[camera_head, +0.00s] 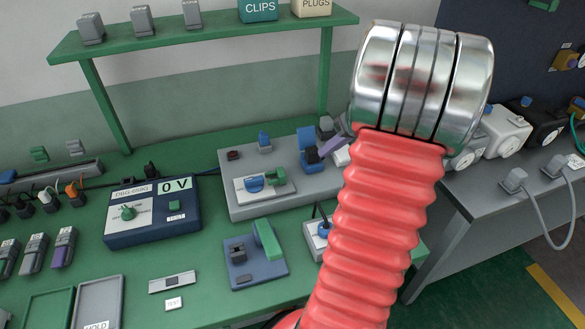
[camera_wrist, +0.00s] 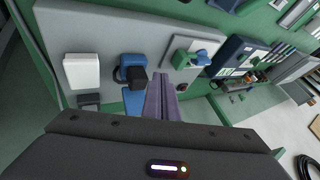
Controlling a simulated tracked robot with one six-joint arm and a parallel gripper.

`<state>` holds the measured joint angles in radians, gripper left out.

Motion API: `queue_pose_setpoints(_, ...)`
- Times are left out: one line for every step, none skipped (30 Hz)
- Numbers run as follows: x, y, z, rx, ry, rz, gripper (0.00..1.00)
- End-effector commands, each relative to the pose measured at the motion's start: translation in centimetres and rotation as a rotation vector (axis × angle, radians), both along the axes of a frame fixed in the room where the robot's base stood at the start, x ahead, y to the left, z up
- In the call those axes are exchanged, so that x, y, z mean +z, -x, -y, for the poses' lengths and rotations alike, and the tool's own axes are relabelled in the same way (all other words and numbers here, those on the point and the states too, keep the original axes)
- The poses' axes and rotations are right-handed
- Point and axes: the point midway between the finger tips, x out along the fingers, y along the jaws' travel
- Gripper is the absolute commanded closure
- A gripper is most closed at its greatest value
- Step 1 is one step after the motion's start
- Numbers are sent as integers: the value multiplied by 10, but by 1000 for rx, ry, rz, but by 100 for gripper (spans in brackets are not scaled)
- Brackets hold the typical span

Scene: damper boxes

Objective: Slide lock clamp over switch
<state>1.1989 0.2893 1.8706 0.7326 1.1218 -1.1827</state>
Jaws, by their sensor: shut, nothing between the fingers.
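A grey panel (camera_head: 235,207) lies on the bench and carries several switch-like fittings. One is a white plate (camera_head: 240,191) with a blue part (camera_head: 254,184) and a green part (camera_head: 277,177) beside it. Another is a blue bracket (camera_head: 306,136) with a dark block (camera_head: 312,155). Both show in the wrist view: the green part (camera_wrist: 181,61) and the dark block (camera_wrist: 136,78). I cannot tell for sure which is the lock clamp. My gripper (camera_wrist: 164,78) is shut and empty, its purple fingers between those fittings. My red arm hides the panel's right end in the head view.
A white block (camera_wrist: 83,70) stands beyond the blue bracket. A blue voltage meter (camera_head: 150,212) sits left of the panel. A blue base with a green lever (camera_head: 267,240) lies in front. A green shelf (camera_head: 215,30) stands behind.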

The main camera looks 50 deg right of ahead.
Motion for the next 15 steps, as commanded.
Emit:
queue_pose_setpoints(0, 0, 0, 0, 0, 0, 100)
queue_pose_setpoints(0, 0, 0, 0, 0, 0, 100)
queue_pose_setpoints(0, 0, 0, 0, 0, -1, 100)
queue_pose_setpoints(-1, 0, 0, 0, 0, -1, 100)
queue_pose_setpoints(-1, -1, -1, 0, 0, -1, 100)
queue_pose_setpoints(-2, -2, -1, 1, -1, 0, 100)
queue_pose_setpoints(-3, -3, -2, 1, -1, 0, 100)
queue_pose_setpoints(-5, -4, -2, 2, -2, -1, 100)
queue_pose_setpoints(-7, -5, -3, 2, -2, -1, 100)
queue_pose_setpoints(-10, -7, -4, 2, -2, -1, 100)
queue_pose_setpoints(-12, -9, -4, 1, -1, -1, 100)
queue_pose_setpoints(-16, -11, -6, 2, -2, -2, 100)
queue_pose_setpoints(-19, -13, -7, 3, -3, -3, 100)
queue_pose_setpoints(-23, -15, -8, 3, -3, -3, 100)
queue_pose_setpoints(-27, -19, -9, 3, -3, -3, 100)
